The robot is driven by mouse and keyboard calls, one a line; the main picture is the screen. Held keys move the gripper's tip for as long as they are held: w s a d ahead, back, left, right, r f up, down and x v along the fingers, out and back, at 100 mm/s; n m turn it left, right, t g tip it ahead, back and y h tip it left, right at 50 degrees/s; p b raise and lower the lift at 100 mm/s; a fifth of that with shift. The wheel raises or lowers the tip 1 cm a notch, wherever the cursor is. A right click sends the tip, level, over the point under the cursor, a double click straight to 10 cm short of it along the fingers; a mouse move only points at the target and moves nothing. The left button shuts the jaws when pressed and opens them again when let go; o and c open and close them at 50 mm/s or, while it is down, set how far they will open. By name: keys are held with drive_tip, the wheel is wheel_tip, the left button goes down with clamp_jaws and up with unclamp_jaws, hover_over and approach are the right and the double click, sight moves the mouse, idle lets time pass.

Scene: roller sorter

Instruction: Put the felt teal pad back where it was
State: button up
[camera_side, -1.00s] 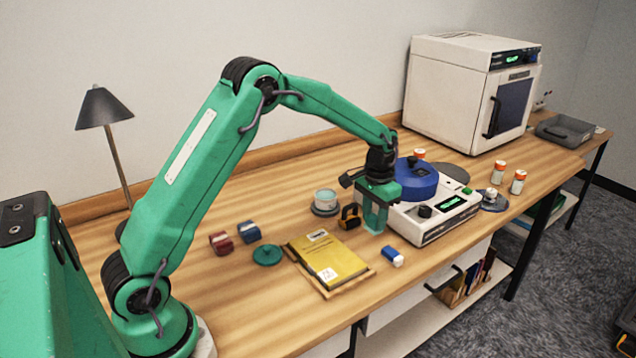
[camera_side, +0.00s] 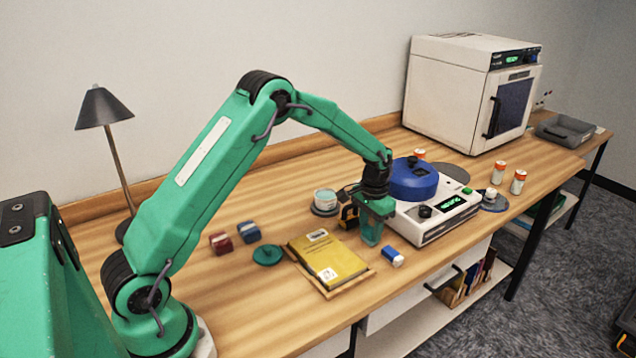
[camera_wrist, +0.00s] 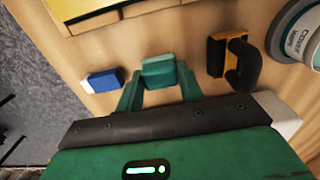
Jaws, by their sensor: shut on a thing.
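My gripper (camera_wrist: 158,88) is shut on a teal block-shaped pad (camera_wrist: 160,73), which shows between the two green fingers in the wrist view. In the side view my gripper (camera_side: 371,235) hangs low over the bench, between the yellow book and the white machine. The fingers mostly hide the pad there, and I cannot tell whether it touches the bench. A dark red block (camera_side: 220,243) and a dark blue block (camera_side: 249,233) of similar shape stand side by side left of the book. A flat teal-green disc (camera_side: 267,256) lies in front of them.
The yellow book (camera_side: 327,262) lies on a wooden board. A blue-and-white eraser (camera_side: 393,257) is near my gripper, and a black-and-yellow tool (camera_side: 349,215) stands behind it. A jar (camera_side: 325,201) and the white machine (camera_side: 435,220) with a blue top are close. Bare bench lies front left.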

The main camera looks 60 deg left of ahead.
sight(370, 229)
drive_tip(key=shift+f, duration=0.1)
drive_tip(key=o, duration=1.3)
drive_tip(key=shift+c, duration=0.2)
wheel_tip(370, 229, up, 12)
idle(0.4)
